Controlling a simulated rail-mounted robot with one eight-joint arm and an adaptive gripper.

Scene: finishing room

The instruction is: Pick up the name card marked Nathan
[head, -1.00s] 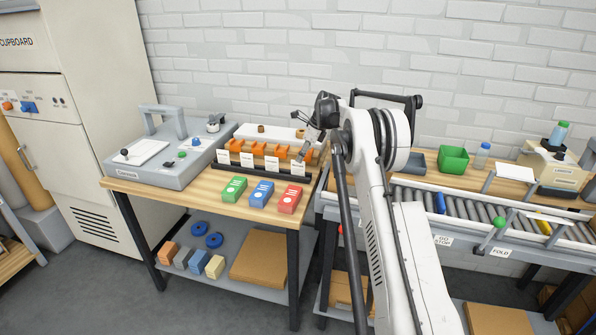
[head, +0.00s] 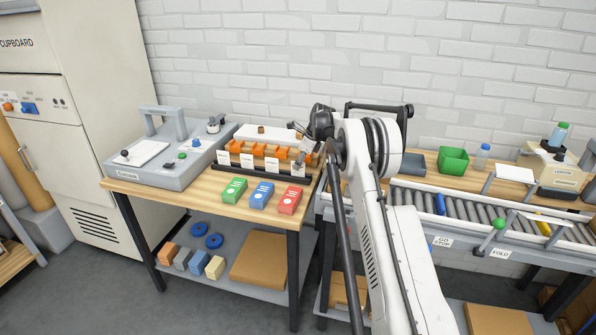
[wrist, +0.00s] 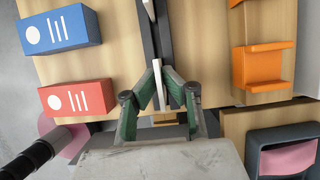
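Several white name cards stand upright in a dark rack (head: 262,175) on the left bench. From left to right I see one card (head: 223,158), a second (head: 246,161), a third (head: 271,164) and a rightmost card (head: 298,170). Their names are too small to read. My gripper (head: 303,152) is low over the rack's right end, at the rightmost card. In the wrist view my gripper (wrist: 160,75) has its green-padded fingertips close together, one on each side of a card seen edge-on (wrist: 157,82). I cannot tell whether they press on it.
Orange holders (head: 259,149) stand just behind the rack. Green (head: 234,190), blue (head: 262,194) and red (head: 290,200) boxes lie in front of it. A grey machine (head: 175,155) stands to the left. A roller conveyor (head: 470,207) is on the right.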

